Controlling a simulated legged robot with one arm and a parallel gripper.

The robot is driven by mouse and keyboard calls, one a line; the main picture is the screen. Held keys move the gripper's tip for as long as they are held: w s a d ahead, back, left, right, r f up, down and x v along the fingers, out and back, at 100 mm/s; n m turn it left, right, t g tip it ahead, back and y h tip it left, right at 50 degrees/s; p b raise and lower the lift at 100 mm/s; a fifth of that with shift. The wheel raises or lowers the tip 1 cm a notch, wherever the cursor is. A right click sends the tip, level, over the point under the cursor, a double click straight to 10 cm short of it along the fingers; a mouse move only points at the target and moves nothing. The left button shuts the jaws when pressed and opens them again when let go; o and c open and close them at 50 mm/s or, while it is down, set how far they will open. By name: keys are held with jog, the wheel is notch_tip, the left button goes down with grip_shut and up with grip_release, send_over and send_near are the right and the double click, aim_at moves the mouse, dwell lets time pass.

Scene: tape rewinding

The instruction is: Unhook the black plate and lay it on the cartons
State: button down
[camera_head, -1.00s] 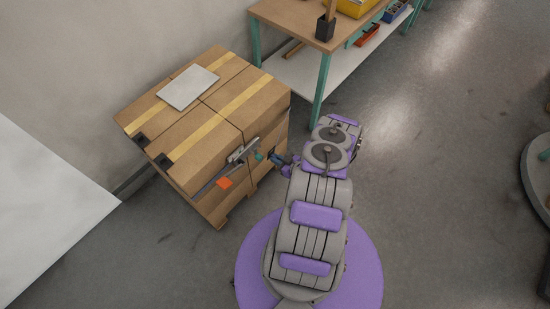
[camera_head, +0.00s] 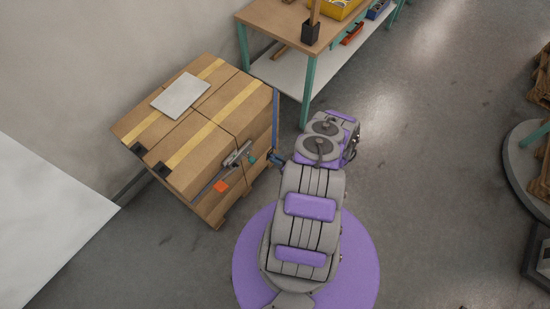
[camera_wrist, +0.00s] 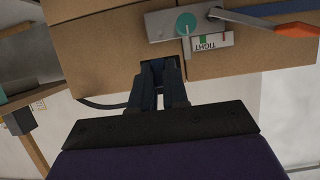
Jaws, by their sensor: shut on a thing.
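My gripper (camera_wrist: 160,66) points at the side of the cartons (camera_wrist: 100,40) in the wrist view, its fingers close together. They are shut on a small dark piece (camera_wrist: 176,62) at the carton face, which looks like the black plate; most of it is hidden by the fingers. I cannot tell whether it is still hooked. In the head view my gripper (camera_head: 273,157) is at the right side of the carton stack (camera_head: 190,140), below its top edge. The plate cannot be made out there.
A pale flat board (camera_head: 180,96) lies on the carton top, with bare cardboard around it. A metal tensioner (camera_head: 238,153) with an orange handle (camera_head: 221,186) hangs on the front side. A blue strap (camera_head: 276,120) runs down the right edge. A workbench (camera_head: 275,20) stands behind.

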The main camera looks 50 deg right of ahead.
notch_tip(320, 180, up, 14)
jog(key=p, duration=1.2)
